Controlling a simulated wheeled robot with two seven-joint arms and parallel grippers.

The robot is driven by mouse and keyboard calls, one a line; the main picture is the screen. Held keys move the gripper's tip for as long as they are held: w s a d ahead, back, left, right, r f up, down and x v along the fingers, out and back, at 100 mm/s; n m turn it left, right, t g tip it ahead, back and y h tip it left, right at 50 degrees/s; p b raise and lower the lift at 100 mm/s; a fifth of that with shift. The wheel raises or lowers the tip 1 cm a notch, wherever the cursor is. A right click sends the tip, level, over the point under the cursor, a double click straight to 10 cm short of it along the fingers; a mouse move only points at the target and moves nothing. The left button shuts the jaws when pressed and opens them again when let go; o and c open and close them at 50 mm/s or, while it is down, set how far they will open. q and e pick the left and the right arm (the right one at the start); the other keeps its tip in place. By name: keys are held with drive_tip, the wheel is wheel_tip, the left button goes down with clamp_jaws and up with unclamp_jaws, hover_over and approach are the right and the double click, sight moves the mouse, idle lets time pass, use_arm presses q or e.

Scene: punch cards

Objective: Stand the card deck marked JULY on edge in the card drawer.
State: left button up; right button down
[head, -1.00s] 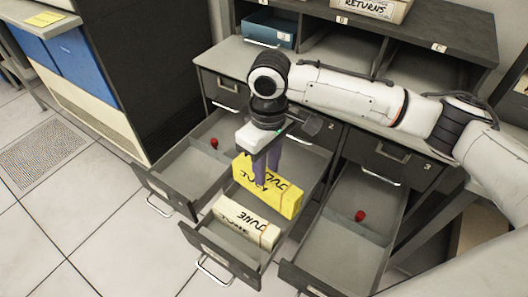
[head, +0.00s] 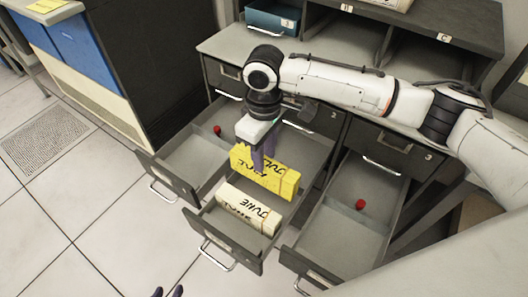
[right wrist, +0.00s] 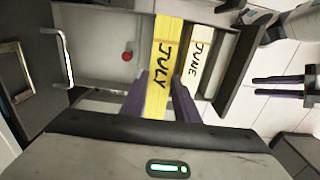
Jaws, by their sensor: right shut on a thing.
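The yellow JULY deck (head: 284,184) is in the middle open drawer (head: 236,248), behind the cream JUNE deck (head: 248,207). It looks upright on edge, but its bottom is hidden, so I cannot tell if it touches the drawer floor. My right gripper (head: 262,160) reaches down from above and is shut on the JULY deck. In the right wrist view its fingers (right wrist: 160,95) are on both sides of the JULY deck (right wrist: 165,62), and the JUNE deck (right wrist: 200,55) is beside it. My left gripper (head: 167,292) shows its tips at the bottom edge, apart and empty.
Open drawers stand on the left (head: 165,185) and right (head: 310,268), each with a red knob (head: 217,129) (head: 360,204) inside. The cabinet top with cubbyholes (head: 335,40) is behind. Tiled floor (head: 90,235) is clear at the front left.

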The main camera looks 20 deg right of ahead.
sight(264, 177)
drive_tip(key=shift+f, duration=2.1)
drive_tip(key=shift+f+b, duration=0.25)
drive_tip(key=shift+b, duration=0.05)
drive_tip(key=shift+f+b, duration=0.45)
drive_tip(key=shift+f, duration=1.7)
drive_tip(key=c, duration=1.3)
unclamp_jaws()
drive_tip(key=shift+s, duration=0.1)
wheel_tip(264, 177, up, 10)
drive_tip(key=shift+r+p, duration=0.2)
drive_tip(key=shift+p, duration=0.15)
